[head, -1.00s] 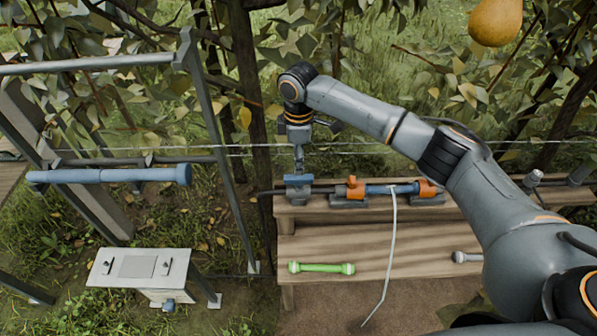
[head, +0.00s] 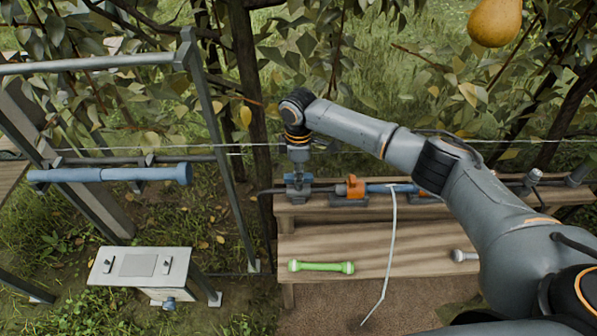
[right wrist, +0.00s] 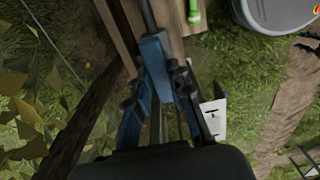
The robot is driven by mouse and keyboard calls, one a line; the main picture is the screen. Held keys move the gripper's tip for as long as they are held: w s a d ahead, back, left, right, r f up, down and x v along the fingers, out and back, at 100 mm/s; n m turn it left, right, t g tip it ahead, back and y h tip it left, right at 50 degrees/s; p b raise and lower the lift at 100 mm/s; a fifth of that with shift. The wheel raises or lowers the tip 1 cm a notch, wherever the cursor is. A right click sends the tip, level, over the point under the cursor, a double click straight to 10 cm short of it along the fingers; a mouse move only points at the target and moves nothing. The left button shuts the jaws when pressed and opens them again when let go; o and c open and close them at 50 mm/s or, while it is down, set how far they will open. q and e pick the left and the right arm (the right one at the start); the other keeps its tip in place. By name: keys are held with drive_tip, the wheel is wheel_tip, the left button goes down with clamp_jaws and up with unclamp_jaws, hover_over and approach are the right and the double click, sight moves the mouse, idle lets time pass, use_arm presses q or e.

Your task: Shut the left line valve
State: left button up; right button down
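A small blue valve fitting (head: 299,192) sits at the left end of the dark line on the wooden bench. I take it for the left line valve. My right gripper (head: 298,181) is right over it, pointing down, and partly hides it. In the right wrist view the blue valve body (right wrist: 153,48) lies at the fingertips, and my right gripper (right wrist: 165,78) has its fingers spread at the base and drawn in toward the tips. Whether they touch or grip the valve's handle cannot be told. My left gripper is not in view.
A green bar (head: 321,267) lies on the lower bench board (head: 390,240). A metal frame (head: 212,120) and white panel box (head: 140,265) stand at left.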

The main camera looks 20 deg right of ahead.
drive_tip(key=shift+r+m+p, duration=0.15)
drive_tip(key=shift+m+p, duration=0.25)
drive_tip(key=shift+p, duration=0.3)
drive_tip(key=m+p, duration=0.4)
drive_tip(key=shift+s+a+r+p, duration=0.1)
drive_tip(key=shift+p, duration=0.2)
drive_tip(key=m+p, duration=0.3)
drive_tip(key=shift+m, duration=0.3)
drive_tip(key=m+p, duration=0.3)
drive_tip(key=m, duration=0.1)
drive_tip(key=shift+m, duration=0.3)
drive_tip(key=m+p, duration=0.1)
drive_tip(key=m, duration=0.1)
drive_tip(key=m+p, duration=0.1)
drive_tip(key=m, duration=0.1)
drive_tip(key=shift+f+m, duration=0.2)
drive_tip(key=shift+m, duration=0.2)
drive_tip(key=c, duration=1.2)
unclamp_jaws()
